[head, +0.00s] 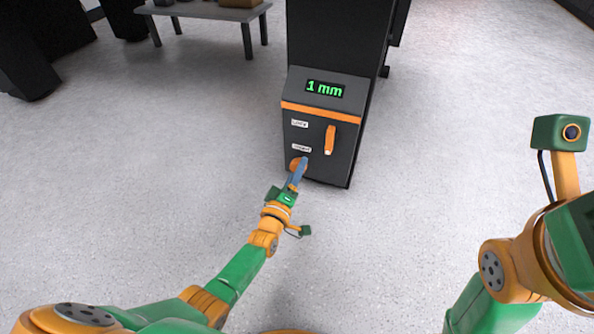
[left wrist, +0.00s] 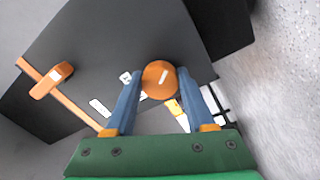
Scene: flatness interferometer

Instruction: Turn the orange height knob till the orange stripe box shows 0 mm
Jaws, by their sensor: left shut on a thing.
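The orange stripe box (head: 309,126) is a dark cabinet front with an orange band, and its display (head: 325,89) reads 1 mm in green. The round orange height knob (head: 295,162) is low on its left side, partly hidden by my gripper. The knob (left wrist: 160,79) shows fully face-on in the left wrist view, with a white mark tilted slightly off the vertical of that picture. My left gripper (head: 298,171) is shut on the knob, with one blue finger on each side. My right gripper's fingers are out of view; only part of that arm shows at right.
An orange lever (head: 330,138) sticks out to the right of the knob, higher on the same face. Small white labels are beside both, too small to read surely. A grey table (head: 205,11) stands at the back left. The floor around the box is clear.

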